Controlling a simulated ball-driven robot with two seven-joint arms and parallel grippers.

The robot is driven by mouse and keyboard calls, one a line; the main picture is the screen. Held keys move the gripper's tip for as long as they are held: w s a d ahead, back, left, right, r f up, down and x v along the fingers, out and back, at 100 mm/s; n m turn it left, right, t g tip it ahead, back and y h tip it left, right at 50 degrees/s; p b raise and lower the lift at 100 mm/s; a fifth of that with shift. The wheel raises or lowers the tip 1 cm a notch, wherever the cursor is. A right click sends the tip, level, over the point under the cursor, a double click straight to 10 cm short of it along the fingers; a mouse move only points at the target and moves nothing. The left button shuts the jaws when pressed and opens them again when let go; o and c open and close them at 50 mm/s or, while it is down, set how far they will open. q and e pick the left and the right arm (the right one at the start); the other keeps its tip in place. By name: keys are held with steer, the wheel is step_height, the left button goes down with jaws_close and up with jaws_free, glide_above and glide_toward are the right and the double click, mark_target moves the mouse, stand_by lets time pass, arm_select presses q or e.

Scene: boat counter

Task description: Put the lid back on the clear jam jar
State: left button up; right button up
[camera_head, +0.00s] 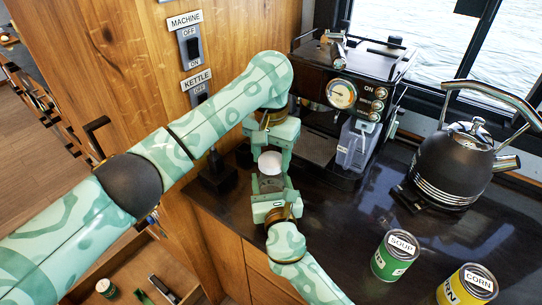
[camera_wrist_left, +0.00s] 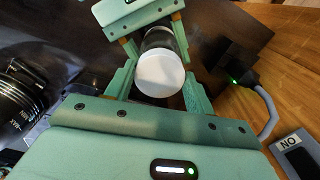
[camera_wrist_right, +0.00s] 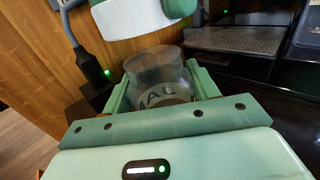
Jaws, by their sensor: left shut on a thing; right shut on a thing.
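The white round lid (camera_head: 270,161) is held between the fingers of my left gripper (camera_head: 270,152), which is shut on it. In the left wrist view the lid (camera_wrist_left: 160,74) covers part of the clear jar (camera_wrist_left: 160,40). My right gripper (camera_head: 272,187) is shut around the clear jar (camera_wrist_right: 158,72), low in front of the lid in the head view. In the right wrist view the jar looks upright and open-topped with lettering on its side, and the lid (camera_wrist_right: 130,18) is above it, shifted left, with a small gap showing.
A black coffee machine (camera_head: 350,95) stands behind the grippers, and a kettle (camera_head: 455,165) at the right. Soup (camera_head: 393,258) and corn (camera_head: 465,290) cans stand front right. A plug and cable (camera_wrist_left: 250,80) are close by. The middle of the dark counter is clear.

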arm_select(q)
steer(key=shift+f, duration=0.45)
steer(key=shift+f, duration=0.1)
steer(key=shift+f, duration=0.8)
steer(key=shift+f, duration=0.6)
